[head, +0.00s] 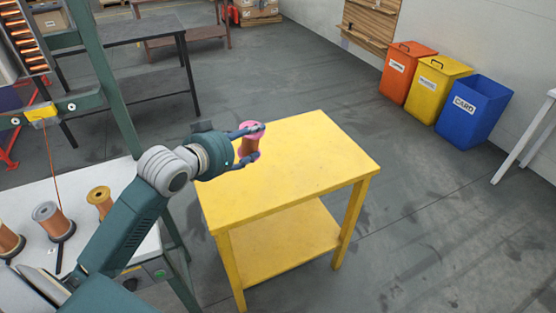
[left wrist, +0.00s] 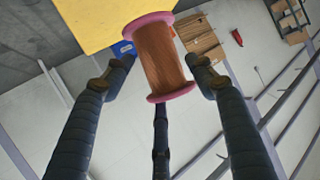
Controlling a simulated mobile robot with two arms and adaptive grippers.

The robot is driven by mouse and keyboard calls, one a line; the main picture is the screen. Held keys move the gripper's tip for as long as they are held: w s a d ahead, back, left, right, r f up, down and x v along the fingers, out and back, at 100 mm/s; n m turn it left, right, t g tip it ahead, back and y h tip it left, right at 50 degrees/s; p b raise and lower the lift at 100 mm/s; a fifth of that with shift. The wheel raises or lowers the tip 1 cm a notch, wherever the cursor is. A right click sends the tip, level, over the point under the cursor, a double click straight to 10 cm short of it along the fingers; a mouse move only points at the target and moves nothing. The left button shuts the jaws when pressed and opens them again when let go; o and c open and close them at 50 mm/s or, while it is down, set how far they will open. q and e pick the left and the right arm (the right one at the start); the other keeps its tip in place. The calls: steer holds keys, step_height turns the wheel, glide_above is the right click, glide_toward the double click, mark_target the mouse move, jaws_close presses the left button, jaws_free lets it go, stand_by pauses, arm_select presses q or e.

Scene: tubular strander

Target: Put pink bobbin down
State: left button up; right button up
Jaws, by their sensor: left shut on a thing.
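The pink bobbin (head: 249,145), with pink flanges and copper-coloured wire, is held upright in my left gripper (head: 252,144). It is over the far left part of the yellow table (head: 310,155); I cannot tell whether its base touches the top. My right gripper is not in view.
The yellow table top is otherwise bare. A white table (head: 80,205) at the left bears several bobbins, next to a green machine frame (head: 112,80). Orange (head: 408,72), yellow (head: 438,82) and blue (head: 473,108) bins stand at the back right. Floor right of the yellow table is clear.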

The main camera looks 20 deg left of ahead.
arm_select(q)
steer(key=w+a+r+n+y, duration=0.2)
steer(key=a+r, duration=0.1)
steer(key=shift+w+r, duration=0.15)
steer(key=shift+r, duration=0.05)
steer(key=p, duration=0.1)
steer(key=a+n+p, duration=0.1)
steer(key=shift+s+r+n+p, duration=0.2)
steer(key=shift+r+n+p, duration=0.1)
steer(key=shift+r+p, duration=0.1)
steer(key=shift+d+f, duration=0.1)
steer(key=shift+f, duration=0.25)
step_height(320, 180, down, 15)
steer(key=shift+f, duration=0.1)
jaws_close()
step_height(320, 180, down, 4)
steer(key=shift+f, duration=0.1)
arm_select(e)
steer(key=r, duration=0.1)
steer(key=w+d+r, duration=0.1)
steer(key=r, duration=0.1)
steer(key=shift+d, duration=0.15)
arm_select(q)
steer(key=shift+f, duration=0.1)
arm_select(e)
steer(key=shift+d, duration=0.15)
arm_select(q)
steer(key=o, duration=1.9)
jaws_free()
steer(key=shift+f, duration=0.1)
